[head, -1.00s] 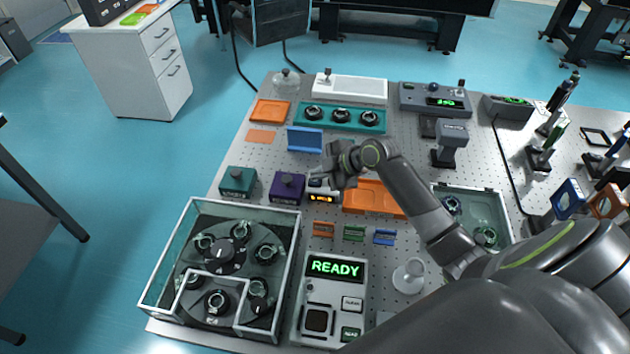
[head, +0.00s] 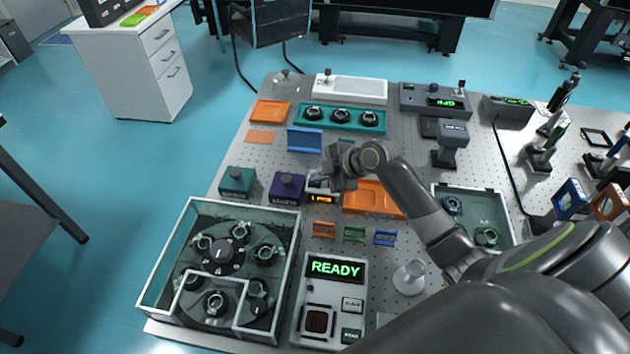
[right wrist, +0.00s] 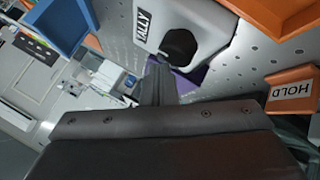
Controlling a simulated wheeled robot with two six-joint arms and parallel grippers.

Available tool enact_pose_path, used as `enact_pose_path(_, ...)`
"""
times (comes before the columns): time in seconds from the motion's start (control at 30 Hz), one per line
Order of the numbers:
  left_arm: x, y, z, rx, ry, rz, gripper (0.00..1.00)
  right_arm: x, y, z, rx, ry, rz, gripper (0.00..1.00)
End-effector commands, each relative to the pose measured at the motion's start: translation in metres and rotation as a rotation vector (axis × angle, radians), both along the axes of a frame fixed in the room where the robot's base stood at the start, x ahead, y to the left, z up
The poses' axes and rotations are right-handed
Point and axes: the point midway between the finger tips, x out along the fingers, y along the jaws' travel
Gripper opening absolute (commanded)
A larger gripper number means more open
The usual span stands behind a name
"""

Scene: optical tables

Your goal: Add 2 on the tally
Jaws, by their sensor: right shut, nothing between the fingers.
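The tally (head: 321,197) is a small box with a lit orange display, standing between the purple box and the orange tray. The display is small; it seems to begin with a 1. My right gripper (head: 332,181) is at the top of the tally and partly hides it. In the right wrist view, the tally (right wrist: 146,25) is a pale box lettered TALLY with a round black button or opening. My shut, empty fingers (right wrist: 158,65) point at its edge close to the black part; I cannot tell whether they touch. My left gripper is not in view.
A purple knobbed box (head: 287,187) stands left of the tally, and an orange tray (head: 372,197) lies to its right. A blue tray (head: 304,139) is behind. Small coloured holders (head: 354,234) and a READY panel (head: 335,268) are in front.

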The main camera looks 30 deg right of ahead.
Motion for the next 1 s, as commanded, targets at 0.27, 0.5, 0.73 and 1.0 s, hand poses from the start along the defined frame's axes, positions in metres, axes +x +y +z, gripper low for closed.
enact_pose_path(0.27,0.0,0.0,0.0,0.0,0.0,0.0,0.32,0.0,0.0,-0.001,0.0,0.002,0.0,0.0)
enact_pose_path(0.5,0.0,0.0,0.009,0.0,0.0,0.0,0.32,0.0,0.0,0.01,0.0,0.002,-0.001,0.0)
enact_pose_path(0.73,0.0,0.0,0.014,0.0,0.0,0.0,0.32,0.0,0.0,0.017,0.0,0.002,-0.001,0.0)
enact_pose_path(1.0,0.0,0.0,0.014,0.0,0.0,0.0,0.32,0.0,0.0,0.017,0.001,0.001,0.0,0.0)
